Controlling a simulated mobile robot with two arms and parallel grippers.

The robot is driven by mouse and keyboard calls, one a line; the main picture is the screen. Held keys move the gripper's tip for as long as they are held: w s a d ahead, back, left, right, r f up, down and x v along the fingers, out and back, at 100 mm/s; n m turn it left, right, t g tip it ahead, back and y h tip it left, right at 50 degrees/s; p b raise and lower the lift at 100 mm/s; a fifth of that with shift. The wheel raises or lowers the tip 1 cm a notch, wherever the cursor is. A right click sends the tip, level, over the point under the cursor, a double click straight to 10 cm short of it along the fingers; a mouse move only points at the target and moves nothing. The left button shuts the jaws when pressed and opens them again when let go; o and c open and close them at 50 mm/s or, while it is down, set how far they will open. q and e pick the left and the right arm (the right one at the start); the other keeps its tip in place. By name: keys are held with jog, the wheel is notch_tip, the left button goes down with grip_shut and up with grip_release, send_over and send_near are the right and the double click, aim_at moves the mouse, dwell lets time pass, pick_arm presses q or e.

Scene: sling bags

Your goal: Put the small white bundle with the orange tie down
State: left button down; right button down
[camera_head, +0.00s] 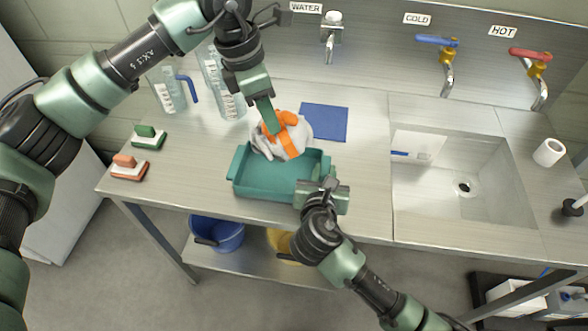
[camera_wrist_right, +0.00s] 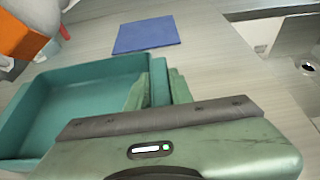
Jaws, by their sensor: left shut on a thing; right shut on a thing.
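The small white bundle with the orange tie (camera_head: 296,139) is at the back left of the green tray (camera_head: 262,189), over its rear edge. My left gripper (camera_head: 270,124) comes down from above and is shut on the bundle. I cannot tell whether the bundle touches the tray. Its orange tie (camera_wrist_right: 22,38) shows at the upper left of the right wrist view. My right gripper (camera_head: 322,188) is shut on the tray's right end; the tray wall (camera_wrist_right: 95,72) also shows in the right wrist view. The tray's visible floor is empty.
A blue cloth (camera_head: 324,122) lies flat behind the tray. Clear jugs (camera_head: 168,92) stand at the back left, and two brushes (camera_head: 149,137) lie at the left. The sink (camera_head: 455,175) is at the right. Bare counter (camera_head: 365,190) lies between tray and sink.

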aim_at(272, 149)
pick_arm(q)
jog(key=x, duration=0.3)
jog(key=a+x, duration=0.1)
jog(key=x, duration=0.2)
jog(key=a+x, duration=0.1)
jog(key=x, duration=0.2)
jog(key=shift+s+f, duration=0.25)
jog(key=shift+f, duration=0.25)
jog(key=shift+f, duration=0.15)
jog(key=c, duration=1.1)
grip_release()
jog(key=v, duration=1.2)
